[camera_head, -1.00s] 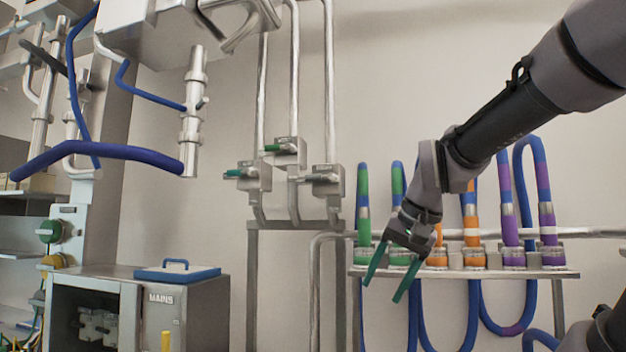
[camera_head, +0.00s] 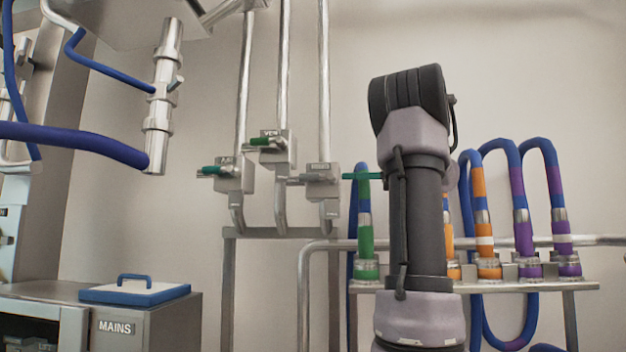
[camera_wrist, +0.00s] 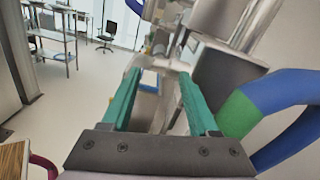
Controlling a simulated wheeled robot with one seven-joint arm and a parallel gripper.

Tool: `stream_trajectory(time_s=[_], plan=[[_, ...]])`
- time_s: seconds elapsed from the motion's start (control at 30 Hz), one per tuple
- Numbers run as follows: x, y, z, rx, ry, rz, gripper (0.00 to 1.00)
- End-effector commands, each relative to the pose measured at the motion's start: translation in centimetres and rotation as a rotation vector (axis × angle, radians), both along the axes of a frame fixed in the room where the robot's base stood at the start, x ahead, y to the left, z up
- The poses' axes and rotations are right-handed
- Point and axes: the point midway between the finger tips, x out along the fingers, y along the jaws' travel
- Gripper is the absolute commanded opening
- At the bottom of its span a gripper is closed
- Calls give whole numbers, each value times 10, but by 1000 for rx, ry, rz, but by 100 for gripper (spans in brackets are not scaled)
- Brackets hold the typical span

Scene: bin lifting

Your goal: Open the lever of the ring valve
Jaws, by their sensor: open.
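Three valves hang on vertical pipes in the head view. The right valve (camera_head: 322,181) has a label too small to read surely and looks like the ring valve; its grey lever (camera_head: 297,180) points left. The other two valves, the middle one (camera_head: 275,150) and the left one (camera_head: 235,175), have green-tipped levers pointing left. My gripper (camera_wrist: 160,75) is open, its green fingers apart in the wrist view. In the head view a green finger (camera_head: 362,176) shows just right of the right valve; my arm hides the rest.
Blue hoses with green (camera_head: 366,225), orange (camera_head: 482,215) and purple (camera_head: 523,215) bands stand on a rack behind my arm. A box labelled MAINS (camera_head: 150,320) with a blue-rimmed lid (camera_head: 134,291) stands lower left. A blue hose (camera_head: 75,138) hangs at upper left.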

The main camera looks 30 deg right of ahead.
Motion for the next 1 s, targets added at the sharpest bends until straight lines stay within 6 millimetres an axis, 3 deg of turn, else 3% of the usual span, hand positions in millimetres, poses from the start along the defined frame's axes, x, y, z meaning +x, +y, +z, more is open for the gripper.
stream_trajectory(time_s=[0.4, 0.6, 0.87, 0.93, 1.0], plan=[[41, 63, 0, -3, 1, 4, 61], [50, 75, 0, -1, 1, 2, 61], [51, 76, -1, -1, 2, 1, 61], [51, 76, -1, -2, 1, 1, 42], [50, 76, -1, -2, 1, 1, 15]])
